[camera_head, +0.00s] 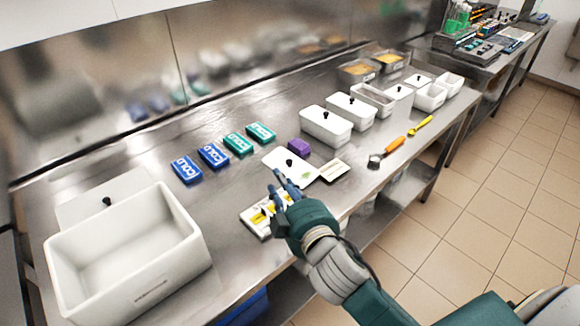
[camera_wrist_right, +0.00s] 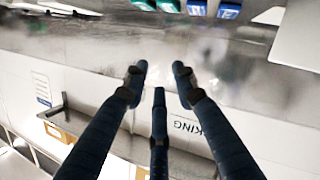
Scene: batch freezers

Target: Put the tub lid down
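A white lid with a black knob (camera_head: 290,163) lies flat on the steel counter in the head view, just behind my right gripper. A second white lid with a black knob (camera_head: 107,202) lies partly hidden behind the big open white tub (camera_head: 150,284). My right gripper (camera_head: 283,183) is above the counter's front part, over a white box with yellow items (camera_head: 256,222). In the right wrist view its three dark fingers (camera_wrist_right: 160,85) are spread, with nothing between them. My left gripper is in neither view.
Blue cold packs (camera_head: 187,170) and green ones (camera_head: 238,144) stand behind the lid, with a purple block (camera_head: 299,146) nearby. Lidded white tubs (camera_head: 326,126) are further right. A scoop with an orange handle (camera_head: 388,151) lies near the front edge. Bare steel shows between the big tub and the box.

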